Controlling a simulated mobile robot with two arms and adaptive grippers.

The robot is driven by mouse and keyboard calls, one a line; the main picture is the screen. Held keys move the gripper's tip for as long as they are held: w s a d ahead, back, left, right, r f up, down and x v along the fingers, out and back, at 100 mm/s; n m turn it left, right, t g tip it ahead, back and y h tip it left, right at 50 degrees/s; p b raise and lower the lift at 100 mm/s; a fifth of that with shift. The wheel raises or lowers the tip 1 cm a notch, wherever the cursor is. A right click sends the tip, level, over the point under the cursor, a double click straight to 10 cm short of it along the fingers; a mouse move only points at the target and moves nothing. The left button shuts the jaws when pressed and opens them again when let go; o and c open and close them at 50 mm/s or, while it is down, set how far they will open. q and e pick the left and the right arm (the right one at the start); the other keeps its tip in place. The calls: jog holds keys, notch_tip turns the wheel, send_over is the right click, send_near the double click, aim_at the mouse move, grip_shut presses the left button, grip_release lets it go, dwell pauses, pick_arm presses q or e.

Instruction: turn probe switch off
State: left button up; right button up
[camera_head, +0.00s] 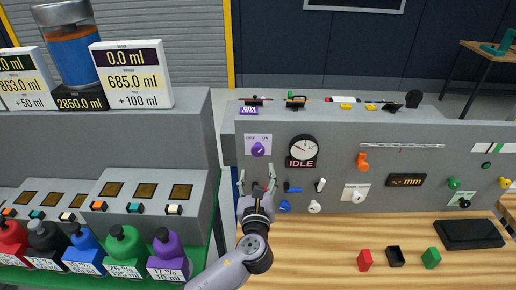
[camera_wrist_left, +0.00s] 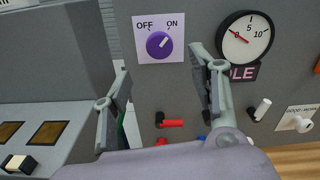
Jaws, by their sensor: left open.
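A purple round knob (camera_head: 258,149) sits on a white plate (camera_head: 248,138) on the grey panel's upper left. In the left wrist view the knob (camera_wrist_left: 159,44) has OFF at its upper left and ON at its upper right, and its pale mark points up and right, toward ON. My left gripper (camera_head: 256,179) is open and empty, just below the knob in the head view. In the left wrist view its two fingers frame the area below the knob. No contact with the knob shows. My right gripper is not in view.
A round gauge (camera_head: 303,149) is right of the knob. A red lever (camera_wrist_left: 172,123), blue lever (camera_head: 292,188) and white lever (camera_head: 320,185) are below. A grey dispenser unit (camera_head: 150,150) with coloured bottles stands at left. The wooden bench (camera_head: 320,240) has clear room.

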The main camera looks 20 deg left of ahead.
aim_at(258, 153)
pick_arm(q)
jog(key=p+x, duration=0.2)
jog(key=x, duration=0.7)
jog(key=shift+w+a, duration=0.1)
jog(key=shift+w, duration=0.1)
jog(key=shift+w+a+f, duration=0.1)
jog(key=shift+w, duration=0.4)
jog(key=shift+c, duration=0.4)
jog(key=c, duration=1.1)
